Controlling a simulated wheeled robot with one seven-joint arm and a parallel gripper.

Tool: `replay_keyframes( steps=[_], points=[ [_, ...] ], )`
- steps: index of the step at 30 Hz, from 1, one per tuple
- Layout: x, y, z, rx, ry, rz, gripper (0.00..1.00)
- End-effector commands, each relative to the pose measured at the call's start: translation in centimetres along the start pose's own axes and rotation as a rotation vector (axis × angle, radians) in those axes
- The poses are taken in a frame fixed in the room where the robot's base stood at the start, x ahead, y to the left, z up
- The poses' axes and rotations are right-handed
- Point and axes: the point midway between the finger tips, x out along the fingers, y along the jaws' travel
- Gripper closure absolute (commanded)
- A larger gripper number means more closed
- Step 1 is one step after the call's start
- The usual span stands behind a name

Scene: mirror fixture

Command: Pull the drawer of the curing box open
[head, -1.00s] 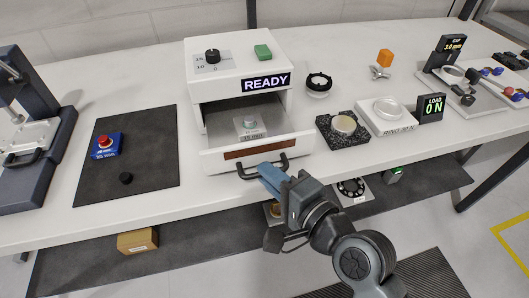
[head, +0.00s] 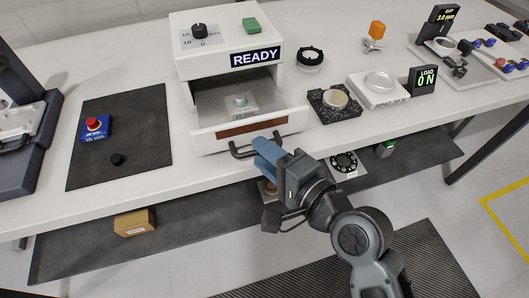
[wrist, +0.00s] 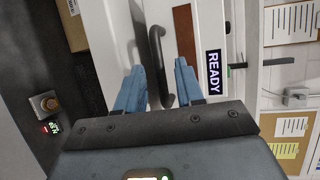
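The white curing box (head: 190,66) has a lit READY sign and stands at the back middle of the table. Its drawer (head: 200,142) is pulled out, showing a grey interior with a small labelled piece (head: 241,104) inside. The drawer front carries a brown strip and a dark bar handle (head: 240,153); the handle also shows in the wrist view (wrist: 157,52). My gripper (head: 262,147) is at the handle's right part. In the wrist view its blue fingers (wrist: 160,80) stand apart with the handle between them, with visible gaps on both sides.
A black block (head: 325,115), a white ring plate (head: 392,96) and a load display (head: 423,88) stand right. A lower shelf (head: 90,250) runs beneath the table.

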Motion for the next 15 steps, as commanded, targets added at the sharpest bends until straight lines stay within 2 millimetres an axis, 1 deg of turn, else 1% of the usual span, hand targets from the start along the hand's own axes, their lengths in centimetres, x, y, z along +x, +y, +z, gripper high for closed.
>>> replay_keyframes(
  steps=[9, 12, 15],
  points=[
    [-5.0, 0.2, 0.0, 0.001, 0.001, 0.001, 0.63],
    [-6.2, 0.2, -0.1, 0.001, 0.002, 0.001, 0.63],
    [-7.0, 0.2, -0.1, 0.001, 0.002, 0.001, 0.63]
  ],
)
